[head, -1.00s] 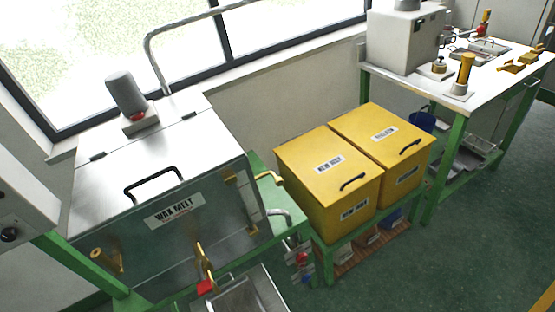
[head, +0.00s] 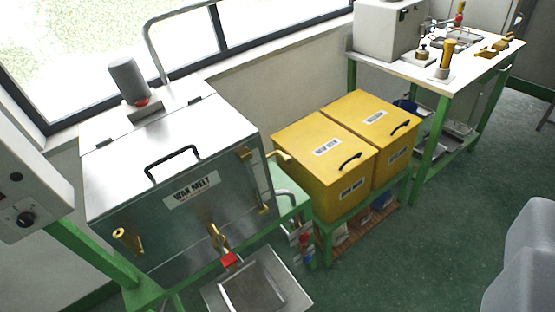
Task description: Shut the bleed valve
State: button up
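No part is labelled as the bleed valve, so I cannot tell which fitting it is. In the head view, a brass tap with a red handle (head: 229,260) is on the front of the steel wax melt tank (head: 125,210). A brass fitting (head: 128,240) sticks out at the tank's front left. Small red and blue fittings (head: 305,241) hang on pipework right of the tank, too small to read their positions. My gripper is not in view.
A metal tray (head: 294,288) stands below the tap. Two yellow bins (head: 322,190) stand on a green stand to the right. A white-topped bench (head: 468,67) is at the back right. A grey rounded shape (head: 525,255) fills the lower right corner. Green floor (head: 430,250) is clear between.

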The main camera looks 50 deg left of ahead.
aim_at(288, 160)
jog(key=u, duration=0.05)
jog(key=i, duration=0.9)
jog(key=z, duration=0.1)
